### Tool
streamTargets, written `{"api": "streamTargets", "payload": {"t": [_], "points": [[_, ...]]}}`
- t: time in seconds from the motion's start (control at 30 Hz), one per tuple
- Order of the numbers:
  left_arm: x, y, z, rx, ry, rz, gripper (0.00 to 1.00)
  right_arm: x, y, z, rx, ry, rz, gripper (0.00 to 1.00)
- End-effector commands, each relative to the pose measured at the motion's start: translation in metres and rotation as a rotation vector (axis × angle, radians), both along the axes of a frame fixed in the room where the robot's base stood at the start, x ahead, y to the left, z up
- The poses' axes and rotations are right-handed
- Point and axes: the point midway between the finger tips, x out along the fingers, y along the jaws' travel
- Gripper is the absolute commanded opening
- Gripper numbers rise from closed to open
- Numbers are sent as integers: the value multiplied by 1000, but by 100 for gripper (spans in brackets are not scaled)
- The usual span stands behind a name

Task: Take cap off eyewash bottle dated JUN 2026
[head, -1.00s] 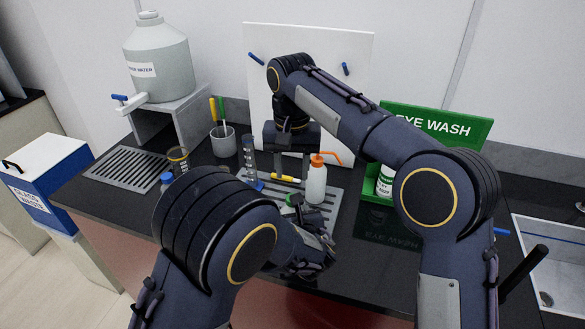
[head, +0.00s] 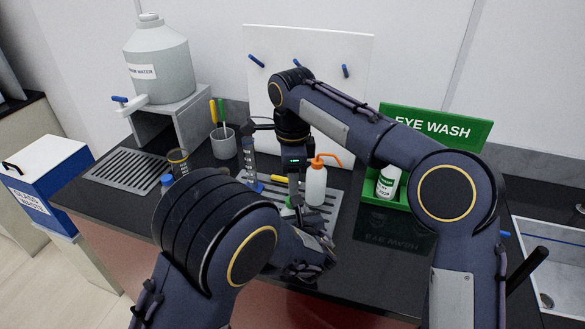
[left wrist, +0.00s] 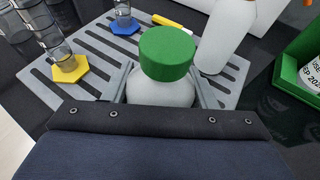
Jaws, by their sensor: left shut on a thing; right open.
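A white bottle (left wrist: 160,93) with a green cap (left wrist: 167,53) stands upright between my left gripper's fingers in the left wrist view. My left gripper (left wrist: 162,88) is shut on its body, below the cap. In the head view my left arm hides most of this bottle; only a bit of green cap (head: 287,210) shows. Its date label is not visible. A second eyewash bottle (head: 387,182) stands in the green eye wash holder (head: 403,197); its label partly reads SEP in the left wrist view (left wrist: 313,75). My right gripper (head: 295,196) is open and empty, pointing down close to the green cap.
A wash bottle with an orange spout (head: 316,186) stands just right of my right gripper. Glass cylinders (head: 249,160), a pen cup (head: 223,143) and a drain grate (head: 130,169) lie to the left. A sink (head: 560,265) is at right.

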Motion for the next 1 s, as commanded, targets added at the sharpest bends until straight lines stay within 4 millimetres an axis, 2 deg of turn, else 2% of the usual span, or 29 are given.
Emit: {"api": "streamTargets", "payload": {"t": [0.1,0.3,0.47,0.7,0.77,1.0], "points": [[0,0,0,0,-1,0,0,0,-1,-21,-2,3,1,40],[0,0,0,0,-1,0,0,0,-1,-45,-1,1,2,40],[0,0,0,0,-1,0,0,0,0,-54,0,0,2,40],[0,0,0,0,-1,0,0,0,0,-55,0,-1,2,40],[0,0,0,0,-1,0,0,0,0,-55,0,-1,2,35],[0,0,0,0,-1,0,0,1,0,-55,0,-2,2,4]]}}
